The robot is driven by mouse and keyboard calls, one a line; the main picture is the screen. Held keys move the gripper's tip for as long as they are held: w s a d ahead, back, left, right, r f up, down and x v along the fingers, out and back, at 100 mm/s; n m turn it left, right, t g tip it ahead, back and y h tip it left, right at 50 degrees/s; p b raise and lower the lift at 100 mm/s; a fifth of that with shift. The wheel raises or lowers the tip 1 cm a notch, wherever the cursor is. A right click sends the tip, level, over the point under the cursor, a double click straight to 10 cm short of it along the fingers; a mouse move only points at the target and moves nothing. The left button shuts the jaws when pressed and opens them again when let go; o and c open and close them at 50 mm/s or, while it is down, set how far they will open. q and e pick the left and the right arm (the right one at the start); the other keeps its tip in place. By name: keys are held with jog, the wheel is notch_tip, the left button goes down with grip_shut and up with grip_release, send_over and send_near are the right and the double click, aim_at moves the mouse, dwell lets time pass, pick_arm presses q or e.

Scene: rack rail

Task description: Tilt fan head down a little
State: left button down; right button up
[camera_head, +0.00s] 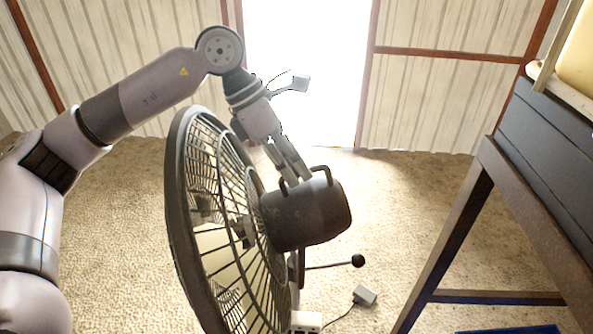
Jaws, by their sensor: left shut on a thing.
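The fan head has a round dark cage (185,215) facing left and a dark motor housing (310,215) behind it on the right. A curved handle (325,170) stands on top of the housing. My left gripper (296,180) reaches down from above and is shut on the handle, its fingers hiding part of it. A lever with a black ball knob (358,260) sticks out to the right below the housing. The fan's lower stand is mostly cut off by the bottom edge. My right gripper is not in view.
A dark metal frame with legs (455,240) stands at the right, with a dark box (545,150) on top. A small grey box (364,295) on a cable lies on the carpet-like floor (410,195). A bright doorway (305,60) is behind. Floor between fan and frame is mostly clear.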

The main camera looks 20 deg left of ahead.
pick_arm(q)
jog(key=c, duration=1.7)
grip_release()
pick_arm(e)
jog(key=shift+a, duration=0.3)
pick_arm(q)
jog(key=shift+a+r, duration=0.1)
jog(key=v, duration=1.2)
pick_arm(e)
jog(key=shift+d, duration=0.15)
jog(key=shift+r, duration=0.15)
